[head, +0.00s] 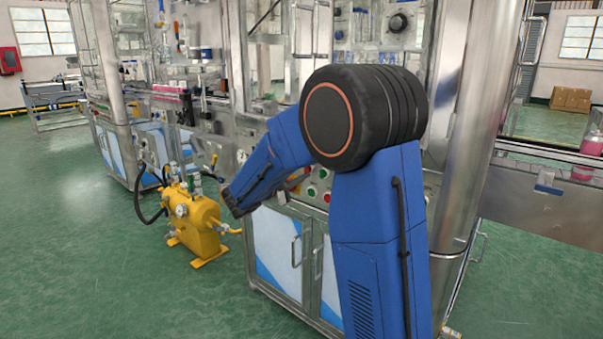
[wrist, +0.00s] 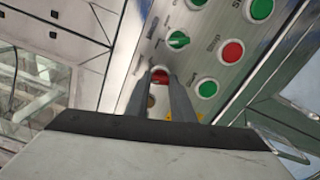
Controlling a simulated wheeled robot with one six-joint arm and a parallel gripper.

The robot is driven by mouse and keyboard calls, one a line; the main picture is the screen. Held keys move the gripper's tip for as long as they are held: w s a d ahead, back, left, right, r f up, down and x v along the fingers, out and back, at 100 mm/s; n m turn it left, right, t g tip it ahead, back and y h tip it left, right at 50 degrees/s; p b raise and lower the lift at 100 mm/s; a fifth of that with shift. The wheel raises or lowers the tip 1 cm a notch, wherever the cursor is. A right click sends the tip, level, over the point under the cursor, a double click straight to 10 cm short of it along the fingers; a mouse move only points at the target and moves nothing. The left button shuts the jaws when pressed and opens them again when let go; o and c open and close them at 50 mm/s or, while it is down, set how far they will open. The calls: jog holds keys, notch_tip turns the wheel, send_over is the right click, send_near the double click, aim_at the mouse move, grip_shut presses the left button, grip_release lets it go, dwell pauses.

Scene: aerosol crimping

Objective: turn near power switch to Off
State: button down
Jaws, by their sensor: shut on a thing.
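The near power switch (wrist: 160,76) shows in the wrist view as a red knob low on the steel control panel. My gripper (wrist: 161,82) reaches up to it, with one grey finger on each side, shut on the knob. The fingers cover parts of the knob, so I cannot tell exactly which way it points. In the head view my blue arm hides the switch and the fingertips.
Beside the switch are a green knob (wrist: 178,40), a red button (wrist: 232,52) and green buttons, one of them (wrist: 207,88) close to the right finger. In the head view a yellow tank (head: 200,225) stands on the floor left of my arm. Green floor is free in front.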

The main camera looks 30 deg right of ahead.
jog(key=shift+f+n, duration=0.1)
jog(key=shift+n, duration=1.2)
jog(key=c, duration=1.5)
grip_release()
jog(key=v, duration=1.7)
jog(key=shift+a, duration=0.2)
jog(key=shift+s, duration=0.1)
